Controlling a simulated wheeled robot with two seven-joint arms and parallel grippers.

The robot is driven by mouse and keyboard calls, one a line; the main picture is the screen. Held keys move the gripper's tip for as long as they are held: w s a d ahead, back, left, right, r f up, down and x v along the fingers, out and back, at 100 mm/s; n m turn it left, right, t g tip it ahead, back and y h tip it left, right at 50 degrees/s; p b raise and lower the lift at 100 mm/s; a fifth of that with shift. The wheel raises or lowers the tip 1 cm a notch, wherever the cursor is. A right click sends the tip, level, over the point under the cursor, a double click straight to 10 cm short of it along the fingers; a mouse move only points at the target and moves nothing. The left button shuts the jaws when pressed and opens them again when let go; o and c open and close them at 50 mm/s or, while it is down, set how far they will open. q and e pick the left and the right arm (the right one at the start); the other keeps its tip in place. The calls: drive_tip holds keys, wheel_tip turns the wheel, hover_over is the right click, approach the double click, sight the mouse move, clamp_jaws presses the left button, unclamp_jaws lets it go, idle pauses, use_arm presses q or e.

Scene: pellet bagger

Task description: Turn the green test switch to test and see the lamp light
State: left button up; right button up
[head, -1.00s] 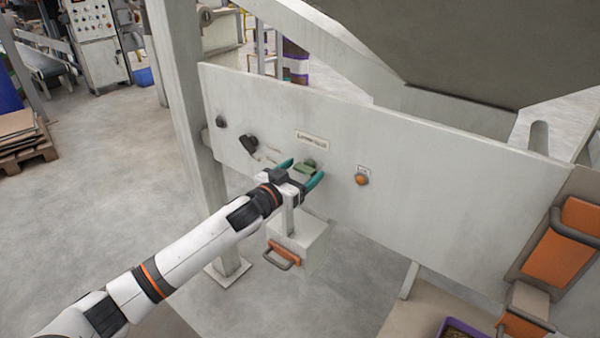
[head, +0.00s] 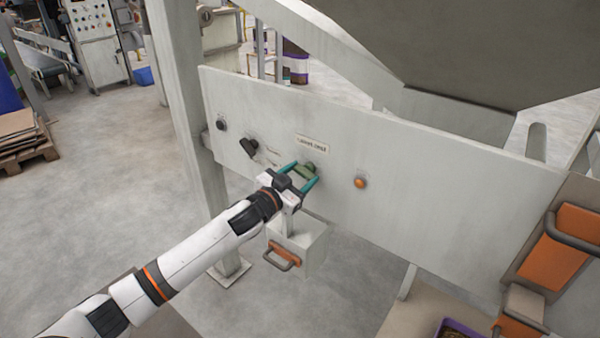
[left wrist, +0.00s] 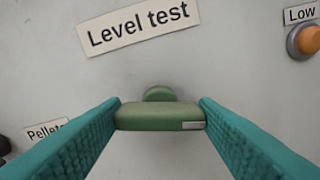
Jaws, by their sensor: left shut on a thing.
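The green test switch (head: 306,171) is a bar-shaped knob on the pale grey panel, under a "Level test" label (left wrist: 138,24). In the left wrist view the knob (left wrist: 160,117) lies level across the picture, with a pale mark near its right end. My left gripper (head: 304,174) has its teal fingers shut on the two ends of the knob. The orange lamp (head: 361,182) is to the right of the switch; in the left wrist view it (left wrist: 305,39) sits under a "Low" label and shows no clear glow. My right gripper is not in view.
A black knob (head: 249,146) and a small dark button (head: 221,124) are on the panel (head: 440,195) left of the switch. A grey box with an orange handle (head: 284,255) is below my gripper. A large hopper (head: 470,45) overhangs the panel. Orange-padded parts (head: 555,255) are at the right.

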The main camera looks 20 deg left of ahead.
use_arm(q)
drive_tip(key=m+p, duration=0.1)
drive_tip(key=m, duration=0.3)
drive_tip(key=shift+m+p, duration=0.3)
drive_tip(key=m, duration=0.4)
drive_tip(key=shift+f+p, duration=0.1)
drive_tip(key=shift+p, duration=0.3)
drive_tip(key=o, duration=1)
drive_tip(key=shift+b+v, duration=0.7)
drive_tip(key=shift+v, duration=5.35)
